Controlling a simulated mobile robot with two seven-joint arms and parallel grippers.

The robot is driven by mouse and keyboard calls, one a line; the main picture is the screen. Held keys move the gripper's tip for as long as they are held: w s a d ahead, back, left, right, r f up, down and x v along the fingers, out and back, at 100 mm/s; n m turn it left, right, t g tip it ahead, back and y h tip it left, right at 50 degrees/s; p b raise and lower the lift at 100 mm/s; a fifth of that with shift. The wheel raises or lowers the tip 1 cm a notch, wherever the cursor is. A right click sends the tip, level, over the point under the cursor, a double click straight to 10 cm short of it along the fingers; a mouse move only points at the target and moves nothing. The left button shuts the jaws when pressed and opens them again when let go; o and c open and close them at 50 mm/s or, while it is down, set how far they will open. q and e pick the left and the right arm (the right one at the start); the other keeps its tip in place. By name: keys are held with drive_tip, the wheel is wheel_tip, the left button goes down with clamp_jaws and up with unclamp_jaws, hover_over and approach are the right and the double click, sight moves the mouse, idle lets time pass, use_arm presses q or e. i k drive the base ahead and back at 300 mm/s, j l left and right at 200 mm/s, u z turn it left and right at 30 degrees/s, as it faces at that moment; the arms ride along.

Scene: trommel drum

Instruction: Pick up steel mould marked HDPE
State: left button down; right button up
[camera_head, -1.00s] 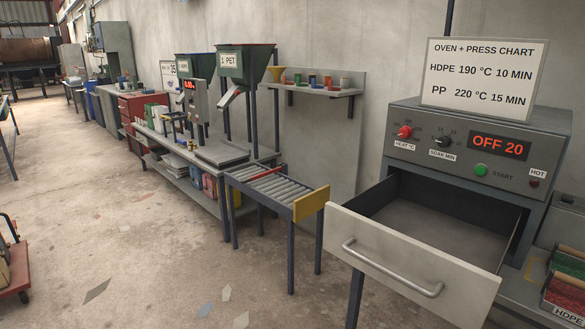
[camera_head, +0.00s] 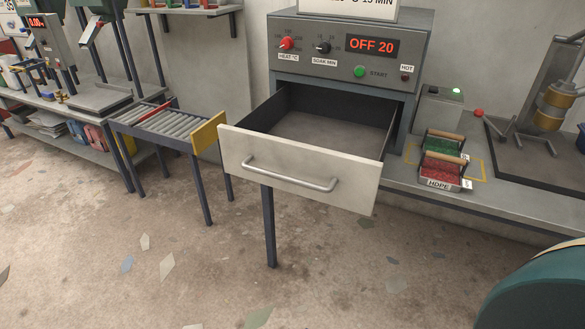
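A steel mould marked HDPE (camera_head: 440,171) sits on the grey bench to the right of the oven. It is an open tray filled with red flakes, with a wooden bar handle across its top and a white label on its front. A similar mould with green flakes (camera_head: 447,147) stands right behind it; its label is too small to read. Both lie within a yellow outline on the bench. Neither of my grippers is in view.
The oven (camera_head: 346,60) has its drawer (camera_head: 296,171) pulled out, open and empty, left of the moulds. A roller stand (camera_head: 170,122) is farther left. A press (camera_head: 552,95) stands right on the bench (camera_head: 510,203). A teal rounded object (camera_head: 540,292) fills the lower right corner.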

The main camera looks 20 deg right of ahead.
sight(436, 170)
drive_tip(key=z, duration=1.8)
drive_tip(key=i+l+z, duration=0.1)
drive_tip(key=i+l, duration=0.4)
drive_tip(key=l, duration=0.15)
drive_tip(key=l+z, duration=0.05)
